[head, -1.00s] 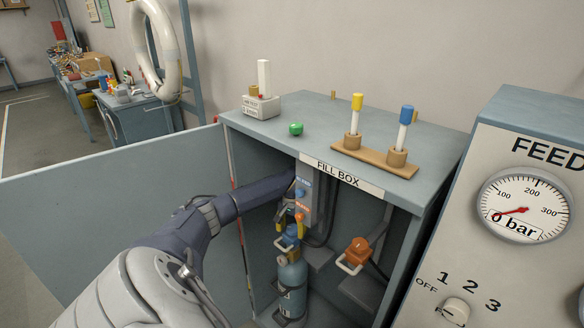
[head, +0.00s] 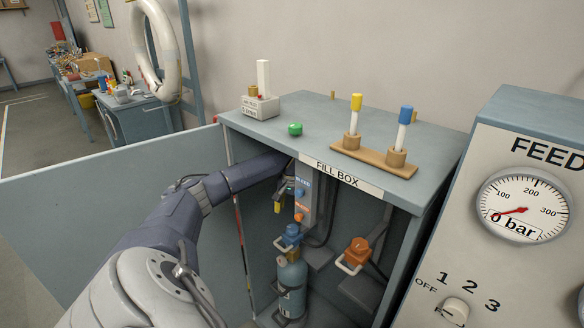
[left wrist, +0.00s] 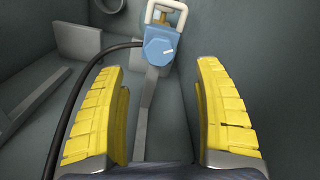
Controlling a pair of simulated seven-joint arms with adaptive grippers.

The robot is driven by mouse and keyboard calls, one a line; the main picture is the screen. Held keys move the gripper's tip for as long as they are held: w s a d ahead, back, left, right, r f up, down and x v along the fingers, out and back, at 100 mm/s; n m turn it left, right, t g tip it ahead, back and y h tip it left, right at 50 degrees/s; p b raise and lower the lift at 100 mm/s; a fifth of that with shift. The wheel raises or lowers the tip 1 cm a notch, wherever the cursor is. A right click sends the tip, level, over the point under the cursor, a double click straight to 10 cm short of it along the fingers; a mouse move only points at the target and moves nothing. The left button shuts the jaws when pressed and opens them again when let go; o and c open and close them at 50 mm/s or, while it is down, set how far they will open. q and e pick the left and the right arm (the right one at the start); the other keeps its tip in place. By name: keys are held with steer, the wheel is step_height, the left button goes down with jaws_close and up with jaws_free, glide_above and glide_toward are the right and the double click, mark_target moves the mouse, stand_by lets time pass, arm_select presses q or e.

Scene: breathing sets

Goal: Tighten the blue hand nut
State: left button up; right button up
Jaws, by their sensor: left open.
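The blue hand nut (head: 291,236) sits at the top of a blue-grey cylinder (head: 291,275) inside the fill box, with a white loop handle beside it. In the left wrist view the nut (left wrist: 160,47) is a faceted blue knob with a short white mark, beyond my fingertips and between their lines. My left gripper (head: 281,203) is inside the box, above and slightly left of the nut and apart from it. Its yellow fingers (left wrist: 160,90) are wide apart with nothing held. Part of it is hidden by the box top and my arm. My right gripper is not in view.
An orange fitting (head: 357,252) with a white handle is to the right inside the box. A panel (head: 306,193) with blue and orange buttons is close to my left gripper. A black hose (left wrist: 72,95) runs left of the nut. The open door (head: 110,205) lies left.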

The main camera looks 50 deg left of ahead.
arm_select(q)
steer(key=shift+r, duration=1.45)
